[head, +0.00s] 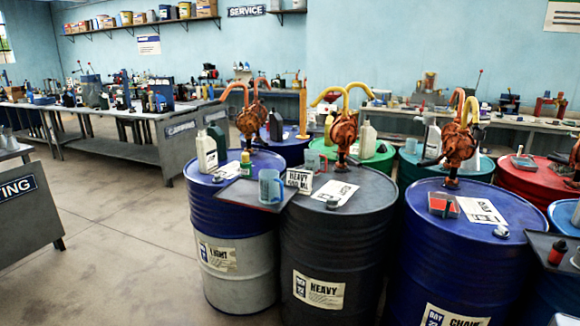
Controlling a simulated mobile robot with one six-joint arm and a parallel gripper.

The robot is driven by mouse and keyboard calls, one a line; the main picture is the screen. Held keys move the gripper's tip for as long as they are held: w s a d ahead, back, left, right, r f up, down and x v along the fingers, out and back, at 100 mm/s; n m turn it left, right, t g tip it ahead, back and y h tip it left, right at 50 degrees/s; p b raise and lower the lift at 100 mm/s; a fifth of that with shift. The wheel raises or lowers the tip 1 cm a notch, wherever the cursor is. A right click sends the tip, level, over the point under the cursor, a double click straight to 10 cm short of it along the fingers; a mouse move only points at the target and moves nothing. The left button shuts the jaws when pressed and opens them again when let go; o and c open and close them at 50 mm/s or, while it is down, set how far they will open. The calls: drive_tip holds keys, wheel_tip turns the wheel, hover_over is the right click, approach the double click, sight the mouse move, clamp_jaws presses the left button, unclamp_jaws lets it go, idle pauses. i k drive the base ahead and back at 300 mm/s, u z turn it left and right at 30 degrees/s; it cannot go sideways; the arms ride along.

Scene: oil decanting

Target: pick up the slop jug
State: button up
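No jug in the head view carries a readable slop label, so I cannot tell for sure which one is the slop jug. A translucent blue jug (270,187) stands upright on a dark tray (238,194) across the blue LIGHT drum and the black HEAVY drum. A small sign reading HEAVY 500 ML (299,180) stands just right of it. Another bluish jug (313,160) stands farther back near the green drum, partly hidden. My gripper is not in view.
The LIGHT drum (235,245), HEAVY drum (335,250) and CHAIN drum (460,255) stand close together in front. Orange hand pumps (343,132) rise from drums. A white bottle (206,153) stands on the LIGHT drum. Open floor (120,255) lies left; benches line the back.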

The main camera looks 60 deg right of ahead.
sight(313, 157)
drive_tip(key=u, duration=0.45)
drive_tip(key=k, duration=1.5)
drive_tip(key=z, duration=1.4)
drive_tip(key=i, duration=0.8)
drive_tip(key=u, duration=0.25)
